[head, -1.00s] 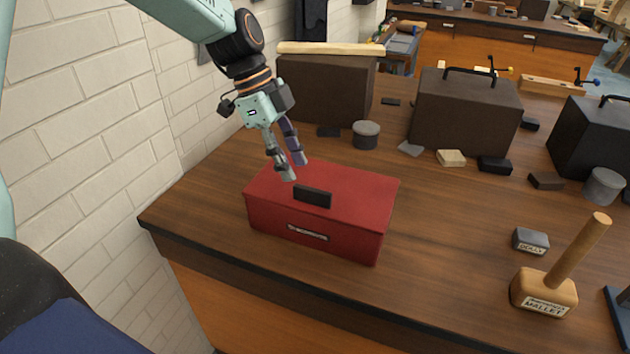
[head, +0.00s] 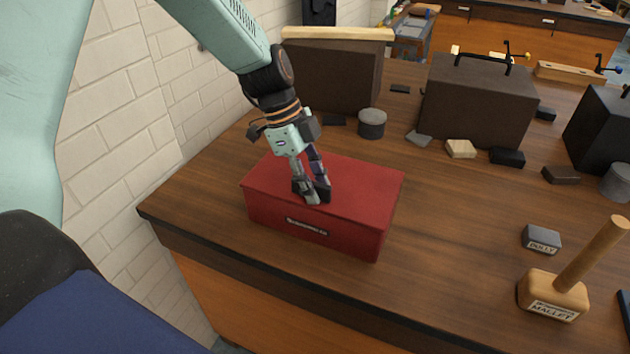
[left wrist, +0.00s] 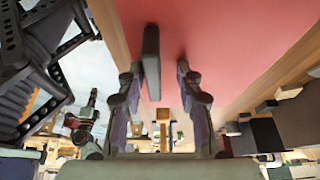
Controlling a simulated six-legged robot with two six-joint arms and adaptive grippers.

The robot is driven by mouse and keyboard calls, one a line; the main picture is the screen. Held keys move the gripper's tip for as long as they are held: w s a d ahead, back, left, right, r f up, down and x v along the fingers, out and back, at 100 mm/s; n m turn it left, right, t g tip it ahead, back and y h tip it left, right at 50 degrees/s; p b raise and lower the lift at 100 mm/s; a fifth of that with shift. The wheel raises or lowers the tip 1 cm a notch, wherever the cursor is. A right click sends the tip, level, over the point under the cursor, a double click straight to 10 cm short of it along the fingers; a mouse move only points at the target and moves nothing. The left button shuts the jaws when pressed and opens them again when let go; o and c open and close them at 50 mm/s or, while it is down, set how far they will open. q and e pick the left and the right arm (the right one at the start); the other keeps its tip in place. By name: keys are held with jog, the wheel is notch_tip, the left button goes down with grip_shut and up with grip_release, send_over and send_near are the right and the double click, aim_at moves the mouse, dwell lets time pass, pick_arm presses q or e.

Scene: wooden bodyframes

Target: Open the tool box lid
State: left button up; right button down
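The red tool box (head: 345,228) stands on the wooden bench with its lid (head: 365,185) down. A small black handle (head: 322,190) sits near the lid's front edge, partly hidden by my fingers in the head view. My left gripper (head: 312,196) reaches down to this handle. In the left wrist view my left gripper (left wrist: 160,85) has its fingers apart, with the black handle (left wrist: 151,62) between them, closer to the left finger. The red lid (left wrist: 220,40) fills the upper part of that view. My right gripper is not in view.
A mallet (head: 555,290) and a grey dolly block (head: 541,239) lie on the bench to the right. Dark cases (head: 478,100), a grey round tin (head: 372,124) and small blocks stand behind. A white brick wall (head: 120,100) is at the left. The bench (head: 440,230) just right of the box is clear.

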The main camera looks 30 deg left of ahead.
pick_arm(q)
jog(key=shift+s+a+r, duration=0.1)
jog(key=shift+s+r, duration=0.05)
jog(key=shift+s, duration=0.25)
jog(key=shift+s+a+r, duration=0.15)
jog(key=shift+s, duration=0.15)
jog(key=shift+c, duration=1.4)
jog(key=shift+w+d+f, duration=0.2)
jog(key=shift+w+f, duration=0.05)
jog(key=shift+w, duration=0.3)
jog(key=c, duration=0.4)
jog(key=shift+s+r, duration=0.2)
grip_shut()
jog(key=shift+f, duration=0.1)
